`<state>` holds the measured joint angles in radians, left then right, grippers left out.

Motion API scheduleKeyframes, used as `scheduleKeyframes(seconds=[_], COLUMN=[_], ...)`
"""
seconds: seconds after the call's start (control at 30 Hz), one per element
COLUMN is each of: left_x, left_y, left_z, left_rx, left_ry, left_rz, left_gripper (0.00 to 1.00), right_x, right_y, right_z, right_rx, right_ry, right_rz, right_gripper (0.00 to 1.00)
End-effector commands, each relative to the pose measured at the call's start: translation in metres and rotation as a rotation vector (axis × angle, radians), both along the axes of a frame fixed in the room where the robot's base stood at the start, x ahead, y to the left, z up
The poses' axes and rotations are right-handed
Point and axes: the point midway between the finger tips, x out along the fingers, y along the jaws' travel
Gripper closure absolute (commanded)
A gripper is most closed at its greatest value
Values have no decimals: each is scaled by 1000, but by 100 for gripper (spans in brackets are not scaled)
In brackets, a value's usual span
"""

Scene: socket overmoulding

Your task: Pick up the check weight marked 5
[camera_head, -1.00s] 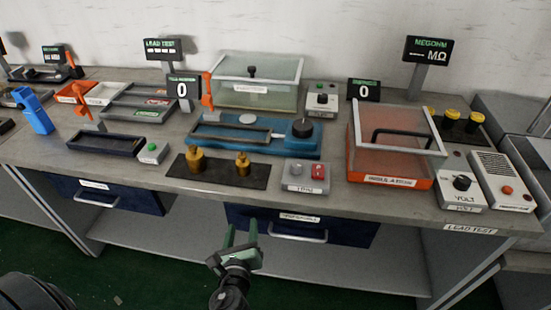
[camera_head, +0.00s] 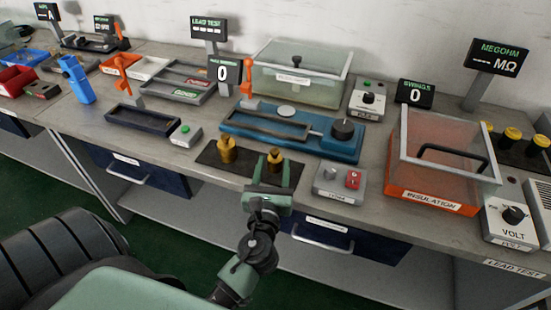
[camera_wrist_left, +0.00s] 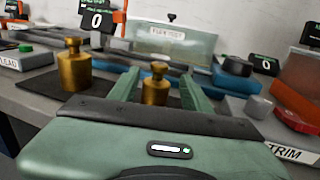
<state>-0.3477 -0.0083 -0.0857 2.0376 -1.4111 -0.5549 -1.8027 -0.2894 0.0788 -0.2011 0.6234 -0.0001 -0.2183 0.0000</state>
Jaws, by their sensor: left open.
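Two brass check weights stand upright on a dark mat (camera_head: 243,177) at the bench's front. The left one (camera_head: 226,152) is larger; the right one (camera_head: 275,157) is smaller. No number is readable on either. My left gripper (camera_head: 274,167) is open at the mat's front right, its fingers pointing at the smaller weight. In the left wrist view the smaller weight (camera_wrist_left: 155,84) appears between the two fingers, with gaps on both sides; whether the tips reach past it is unclear. The larger weight (camera_wrist_left: 74,68) is left of the fingers. My right gripper is not in view.
A grey trim box (camera_head: 340,182) with a red button stands right of the mat. A blue fixture (camera_head: 290,134) lies behind the weights. A small box with a green button (camera_head: 186,134) is to the left. The orange insulation box (camera_head: 430,193) is farther right.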

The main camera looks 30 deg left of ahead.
Motion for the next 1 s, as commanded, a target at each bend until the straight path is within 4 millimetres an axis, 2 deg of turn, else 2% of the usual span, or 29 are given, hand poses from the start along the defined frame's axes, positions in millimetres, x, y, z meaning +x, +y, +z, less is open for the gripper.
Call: scheduleKeyframes(seconds=[0.03, 0.17, 0.3, 0.53, 0.57, 0.7, 0.73, 1.0], left_x=[7, 25, 37, 38, 38, 38, 38, 38], left_y=[4, 15, 21, 22, 22, 22, 22, 21], left_z=[3, 2, 1, -1, -1, 0, -1, -1], left_rx=[1, 0, 0, -1, -1, -1, -1, -2], left_ry=[-3, -2, -1, 0, 0, 0, 0, 1], left_rz=[0, 1, 0, 0, 0, 0, 0, 0], left_gripper=[51, 51, 51, 51, 54, 93, 100, 100], right_x=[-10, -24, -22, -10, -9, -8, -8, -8], right_y=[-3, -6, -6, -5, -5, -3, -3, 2], right_z=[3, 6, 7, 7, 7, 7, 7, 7], right_rx=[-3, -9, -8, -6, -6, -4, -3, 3], right_ry=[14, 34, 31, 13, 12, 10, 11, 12], right_rz=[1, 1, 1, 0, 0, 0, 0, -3], right_gripper=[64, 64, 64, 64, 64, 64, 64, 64])
